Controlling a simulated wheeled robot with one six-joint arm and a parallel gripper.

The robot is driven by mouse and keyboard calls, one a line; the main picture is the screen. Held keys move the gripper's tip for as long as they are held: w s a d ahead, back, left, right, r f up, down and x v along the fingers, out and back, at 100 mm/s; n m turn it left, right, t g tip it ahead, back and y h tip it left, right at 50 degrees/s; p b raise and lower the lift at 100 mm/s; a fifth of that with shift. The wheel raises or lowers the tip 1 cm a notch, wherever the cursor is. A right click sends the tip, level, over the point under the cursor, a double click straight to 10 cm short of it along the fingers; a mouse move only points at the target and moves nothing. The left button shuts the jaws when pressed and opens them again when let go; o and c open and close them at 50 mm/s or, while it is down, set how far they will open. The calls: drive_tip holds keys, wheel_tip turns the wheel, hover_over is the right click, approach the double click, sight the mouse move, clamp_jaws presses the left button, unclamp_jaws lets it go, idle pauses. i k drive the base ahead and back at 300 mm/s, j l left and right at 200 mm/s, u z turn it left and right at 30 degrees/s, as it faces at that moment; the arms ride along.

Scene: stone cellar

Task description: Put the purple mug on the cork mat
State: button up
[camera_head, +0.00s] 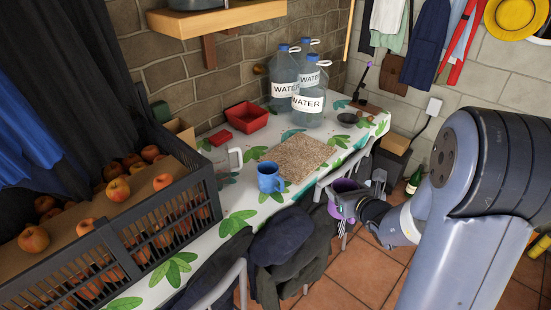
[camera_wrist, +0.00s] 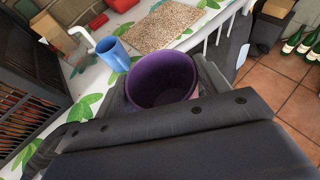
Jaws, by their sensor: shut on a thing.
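The purple mug (camera_head: 345,190) is held in my gripper (camera_head: 352,200), out in front of the table's near edge in the head view. In the wrist view the purple mug (camera_wrist: 162,80) is seen from above, its mouth open and empty, with my gripper's jaws (camera_wrist: 160,100) around it. Its lower part is hidden by my gripper. The cork mat (camera_head: 298,157) lies bare on the table, left of and beyond the mug. It also shows at the top of the wrist view (camera_wrist: 152,27).
A blue mug (camera_head: 270,178) stands just in front of the mat. A white mug (camera_head: 234,158), a red bin (camera_head: 246,118) and water bottles (camera_head: 309,95) are on the leaf-patterned table (camera_head: 238,219). A chair with dark clothes (camera_head: 285,238) stands at the near edge. A crate of apples (camera_head: 130,245) is at left.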

sight(302, 156)
drive_tip(key=i+u, duration=0.1)
drive_tip(key=u, duration=0.35)
drive_tip(key=i+l+u, duration=0.1)
drive_tip(key=u, duration=0.3)
drive_tip(key=l+u, duration=0.15)
drive_tip(key=u, duration=0.3)
drive_tip(key=i+l, duration=0.15)
drive_tip(key=l, duration=0.2)
drive_tip(key=i+l, duration=0.1)
drive_tip(key=l, duration=0.25)
drive_tip(key=i+l, duration=0.15)
drive_tip(key=l, duration=0.2)
drive_tip(key=i+l, duration=0.15)
drive_tip(key=l, duration=0.2)
